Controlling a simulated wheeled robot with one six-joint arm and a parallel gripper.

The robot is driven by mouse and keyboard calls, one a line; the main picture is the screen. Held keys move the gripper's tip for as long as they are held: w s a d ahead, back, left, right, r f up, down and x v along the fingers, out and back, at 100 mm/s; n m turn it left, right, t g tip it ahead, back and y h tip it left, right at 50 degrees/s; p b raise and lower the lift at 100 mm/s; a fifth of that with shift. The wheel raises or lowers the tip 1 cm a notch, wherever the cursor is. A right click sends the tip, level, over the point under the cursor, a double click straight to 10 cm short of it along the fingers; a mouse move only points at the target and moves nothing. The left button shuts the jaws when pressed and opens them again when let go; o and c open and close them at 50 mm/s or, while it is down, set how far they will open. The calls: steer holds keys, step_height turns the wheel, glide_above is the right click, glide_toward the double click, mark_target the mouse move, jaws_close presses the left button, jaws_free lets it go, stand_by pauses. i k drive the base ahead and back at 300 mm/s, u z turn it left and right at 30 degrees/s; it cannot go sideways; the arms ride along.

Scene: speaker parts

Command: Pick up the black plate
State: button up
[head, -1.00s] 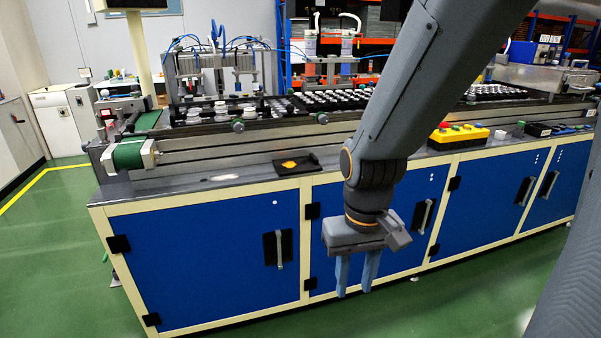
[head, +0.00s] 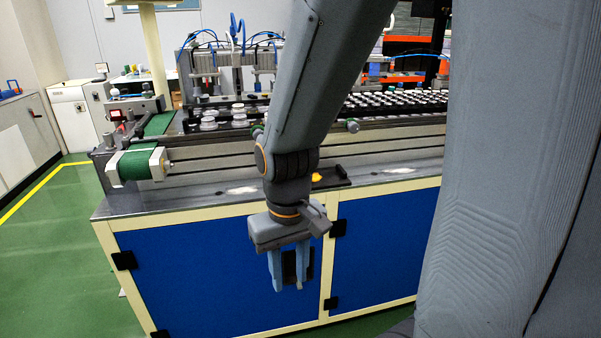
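A small flat black plate (head: 336,177) lies on the front ledge of the workbench, with a yellow-orange patch or piece on it. Its left part is hidden behind my arm. My gripper (head: 288,286) points downward in front of the bench's blue doors, below and to the left of the plate. Its two blue-grey fingers are apart with nothing between them that I can see held.
The workbench (head: 215,187) carries a conveyor with a green belt end (head: 137,163) at the left. Behind the ledge are trays of white-topped round parts (head: 395,104) and a metal rail. Green floor lies open at the left.

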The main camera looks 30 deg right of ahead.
mark_target(336, 177)
steer(key=z, duration=0.3)
steer(key=i, duration=0.9)
steer(key=z, duration=0.5)
